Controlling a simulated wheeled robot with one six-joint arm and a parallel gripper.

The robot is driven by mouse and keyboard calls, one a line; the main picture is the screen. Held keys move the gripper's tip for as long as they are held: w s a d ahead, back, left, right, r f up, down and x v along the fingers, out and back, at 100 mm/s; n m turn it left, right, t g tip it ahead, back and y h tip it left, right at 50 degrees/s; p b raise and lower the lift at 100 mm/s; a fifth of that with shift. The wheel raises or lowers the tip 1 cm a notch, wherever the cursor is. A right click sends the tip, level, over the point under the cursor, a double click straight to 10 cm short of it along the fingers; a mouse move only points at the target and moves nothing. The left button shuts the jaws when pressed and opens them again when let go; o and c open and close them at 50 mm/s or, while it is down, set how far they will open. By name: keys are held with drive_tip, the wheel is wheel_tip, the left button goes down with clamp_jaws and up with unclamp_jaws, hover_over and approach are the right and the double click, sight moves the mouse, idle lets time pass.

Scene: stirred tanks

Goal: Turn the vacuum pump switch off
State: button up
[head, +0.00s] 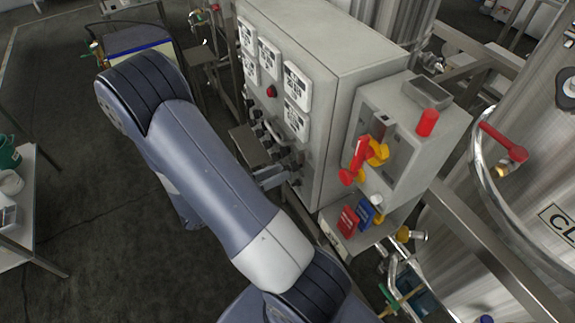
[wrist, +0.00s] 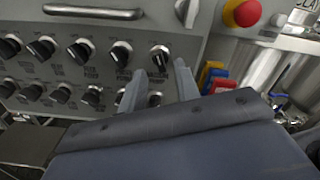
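The control panel carries two rows of black rotary switches in the wrist view. The rightmost upper switch (wrist: 160,54) lies just beyond my fingertips, in line with the gap between them; its pointer is tilted slightly from upright. Its label is partly covered by my fingers and too small to read surely as the vacuum pump. My gripper (wrist: 158,72) is open, with nothing between its fingers, and looks apart from the switch. In the head view my gripper (head: 280,177) is in front of the lower panel and partly hides the switches there.
A metal handle (wrist: 92,12) sits above the switches. A red emergency button (wrist: 242,12) is at upper right. In the head view, a side box with a red-and-yellow handle (head: 360,157) and red and blue tags (head: 348,221) is close to the right of my gripper.

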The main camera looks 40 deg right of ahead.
sight(296, 166)
drive_tip(key=shift+x, duration=1.7)
drive_tip(key=shift+p, duration=0.3)
clamp_jaws()
